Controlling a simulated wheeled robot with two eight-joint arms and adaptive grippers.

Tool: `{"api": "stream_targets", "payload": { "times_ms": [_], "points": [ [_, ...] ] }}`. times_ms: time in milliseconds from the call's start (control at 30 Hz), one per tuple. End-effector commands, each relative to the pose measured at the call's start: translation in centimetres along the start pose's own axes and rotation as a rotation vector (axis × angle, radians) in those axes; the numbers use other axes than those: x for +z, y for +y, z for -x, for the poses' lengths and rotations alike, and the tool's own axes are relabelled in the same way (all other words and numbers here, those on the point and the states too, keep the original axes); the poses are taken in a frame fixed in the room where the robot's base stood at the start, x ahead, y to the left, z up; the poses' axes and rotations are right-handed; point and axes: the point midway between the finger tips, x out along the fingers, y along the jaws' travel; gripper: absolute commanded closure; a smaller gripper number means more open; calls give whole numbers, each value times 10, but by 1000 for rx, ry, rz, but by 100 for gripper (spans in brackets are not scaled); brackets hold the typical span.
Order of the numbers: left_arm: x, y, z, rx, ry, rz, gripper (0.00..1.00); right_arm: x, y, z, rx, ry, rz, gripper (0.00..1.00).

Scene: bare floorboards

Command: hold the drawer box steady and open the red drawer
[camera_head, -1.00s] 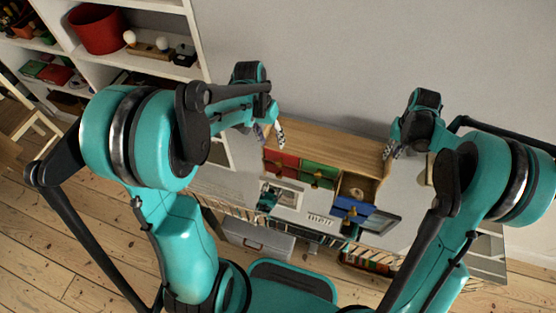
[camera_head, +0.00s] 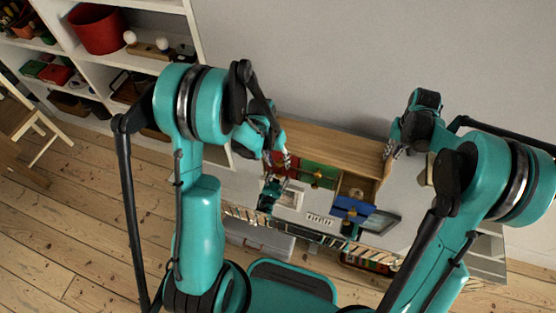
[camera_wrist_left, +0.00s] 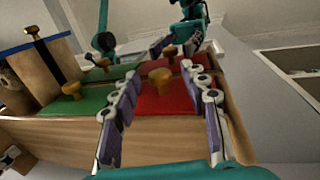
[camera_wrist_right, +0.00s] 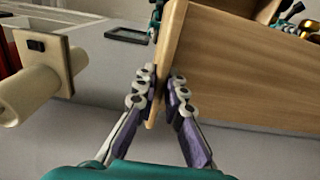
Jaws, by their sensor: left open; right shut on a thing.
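The wooden drawer box (camera_head: 330,145) stands on a grey surface against the wall. The red drawer front (camera_wrist_left: 178,102) with its brass knob (camera_wrist_left: 161,82) shows in the left wrist view; in the head view my left gripper partly hides it. My left gripper (camera_head: 281,162) is open in front of the red drawer, its fingers on either side of the knob without visibly gripping it. My right gripper (camera_head: 391,150) is shut on the box's right side panel, which shows between its fingers in the right wrist view (camera_wrist_right: 170,45).
The green drawer (camera_head: 318,175) is beside the red one. The blue drawer (camera_head: 349,208) sticks out at the box's right, below an open-looking compartment. A dark-framed tablet-like thing (camera_head: 380,222) lies to its right. A shelf with a red bin (camera_head: 97,30) stands at left.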

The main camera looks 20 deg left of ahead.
Motion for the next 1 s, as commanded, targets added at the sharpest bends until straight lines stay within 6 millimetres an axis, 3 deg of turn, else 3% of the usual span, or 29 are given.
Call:
{"api": "stream_targets", "payload": {
  "times_ms": [133,300,567,800,1000],
  "points": [
    [0,0,0,0,0,0,58,0,0,0,-1,0,0,100],
    [0,0,0,0,0,0,100,0,0,0,-1,0,0,100],
    [10,0,0,0,0,0,100,0,0,0,-1,0,0,100],
    [69,-1,0,-1,-1,1,100,0,0,0,0,1,-1,100],
    [98,-1,0,-2,-1,1,100,0,0,0,1,1,-1,100]
  ]
}}
